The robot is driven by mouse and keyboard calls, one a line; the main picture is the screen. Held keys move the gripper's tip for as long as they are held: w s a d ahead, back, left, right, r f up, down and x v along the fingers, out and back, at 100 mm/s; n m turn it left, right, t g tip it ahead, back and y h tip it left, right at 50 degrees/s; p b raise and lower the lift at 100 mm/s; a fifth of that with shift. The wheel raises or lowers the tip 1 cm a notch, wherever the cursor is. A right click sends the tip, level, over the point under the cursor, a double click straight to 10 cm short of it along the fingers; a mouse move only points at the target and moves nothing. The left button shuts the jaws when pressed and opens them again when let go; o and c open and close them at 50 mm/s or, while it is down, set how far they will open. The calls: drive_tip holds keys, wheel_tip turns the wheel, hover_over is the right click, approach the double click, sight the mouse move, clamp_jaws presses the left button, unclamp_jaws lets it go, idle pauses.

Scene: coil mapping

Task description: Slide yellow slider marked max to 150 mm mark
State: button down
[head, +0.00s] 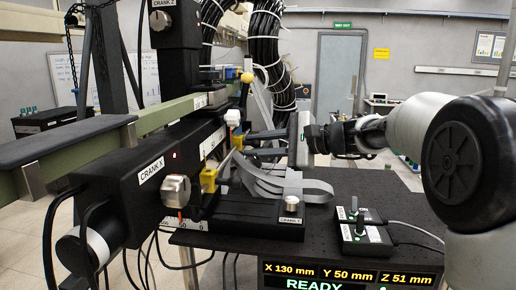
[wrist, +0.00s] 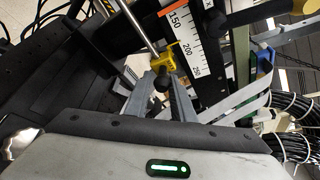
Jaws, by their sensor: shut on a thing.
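A yellow slider (wrist: 165,57) with a dark knob (wrist: 162,83) sits beside a white scale (wrist: 196,50) in the wrist view. The scale shows 150, 200 and 250. The slider is near the 200 label; its exact reading and any "max" marking cannot be made out. My gripper (wrist: 162,90) has its two fingers closed around the knob, one on each side. In the head view my gripper (head: 247,136) reaches in from the right to the farther yellow slider (head: 238,143). A nearer yellow slider (head: 208,180) stands on the same rail, apart from my gripper.
Black crank housings (head: 150,180) fill the left. Grey ribbon cable (head: 285,185) loops just below my gripper. A switch box (head: 362,232) stands at the table's right. The display (head: 347,273) reads X 130 mm, Y 50 mm, Z 51 mm and READY.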

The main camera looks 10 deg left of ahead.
sight(238, 148)
drive_tip(key=s, duration=0.2)
drive_tip(key=s+b, duration=0.1)
drive_tip(key=shift+r, duration=0.25)
drive_tip(key=shift+s+a, duration=0.1)
drive_tip(key=shift+s, duration=0.1)
drive_tip(key=c, duration=1.7)
unclamp_jaws()
drive_tip(key=shift+s+r, duration=0.1)
drive_tip(key=shift+c, duration=0.2)
drive_tip(key=shift+o, duration=0.8)
drive_tip(key=shift+s, duration=0.15)
drive_tip(key=v, duration=1.7)
drive_tip(key=shift+d, duration=0.25)
